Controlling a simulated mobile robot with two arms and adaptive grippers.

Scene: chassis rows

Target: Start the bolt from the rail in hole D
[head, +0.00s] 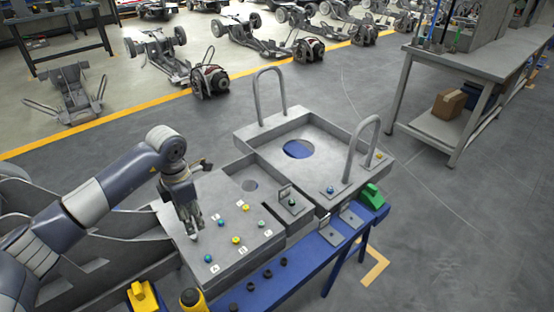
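My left gripper (193,231) points down over the left part of the grey plate (225,272), close to its surface. A small pale spot shows at its fingertips; I cannot tell whether it is a bolt or a marking. Whether the fingers are open or shut is too small to tell. The plate has lettered labels and teal and yellow bolt heads, such as a teal one (208,258) by label A and a yellow one (235,240) by B. Hole D is not legible; the gripper covers that area. Dark pieces (267,274) sit along the blue rail (290,279). My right gripper is out of view.
A grey tray (372,166) with two upright hoop handles stands behind right. A green object (371,195) lies at the blue bench's right end. A yellow-topped tool (192,298) and a yellow block (145,297) are in front. Open floor lies to the right.

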